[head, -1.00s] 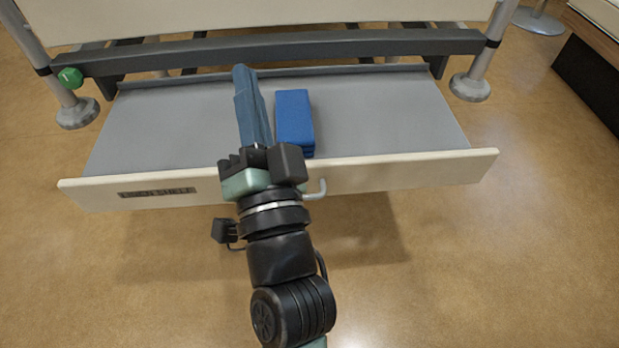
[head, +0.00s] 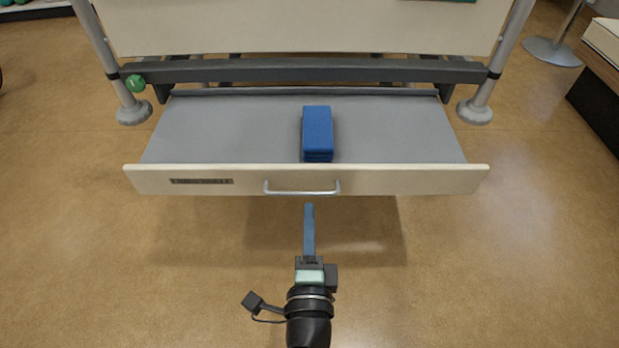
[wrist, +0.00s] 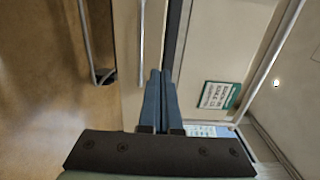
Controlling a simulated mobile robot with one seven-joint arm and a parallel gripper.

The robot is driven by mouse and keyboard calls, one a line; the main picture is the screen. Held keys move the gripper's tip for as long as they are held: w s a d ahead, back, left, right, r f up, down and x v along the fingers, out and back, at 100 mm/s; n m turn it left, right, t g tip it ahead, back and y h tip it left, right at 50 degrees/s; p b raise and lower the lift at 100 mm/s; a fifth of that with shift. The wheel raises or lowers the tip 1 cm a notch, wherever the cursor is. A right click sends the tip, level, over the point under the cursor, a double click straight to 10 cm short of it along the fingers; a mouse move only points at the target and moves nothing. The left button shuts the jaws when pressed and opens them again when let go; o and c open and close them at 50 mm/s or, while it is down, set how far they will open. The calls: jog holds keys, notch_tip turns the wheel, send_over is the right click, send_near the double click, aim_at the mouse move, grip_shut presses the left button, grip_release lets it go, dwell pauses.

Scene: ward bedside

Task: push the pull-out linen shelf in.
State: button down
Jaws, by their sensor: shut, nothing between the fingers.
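The pull-out linen shelf (head: 240,130) stands out from under the bed end in the head view. It has a grey tray, a cream front panel with a dark label at its left, and a silver bar handle (head: 302,192) near the middle. My gripper (head: 309,206), with blue fingers shut and empty, is in front of the panel just below the handle in the picture. I cannot tell whether it touches the panel. In the wrist view, the shut fingers (wrist: 160,75) point toward the cream front (wrist: 130,60), with the handle beside them.
A folded blue stack (head: 317,135) lies on the tray right of the middle. A dark crossbar (head: 300,71) runs above the shelf's back, with a green knob (head: 136,82) at its left. Bed legs stand either side. The floor in front is clear.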

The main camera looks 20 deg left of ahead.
aim_at(309, 171)
jog(key=x, duration=0.8)
jog(key=shift+p, duration=0.3)
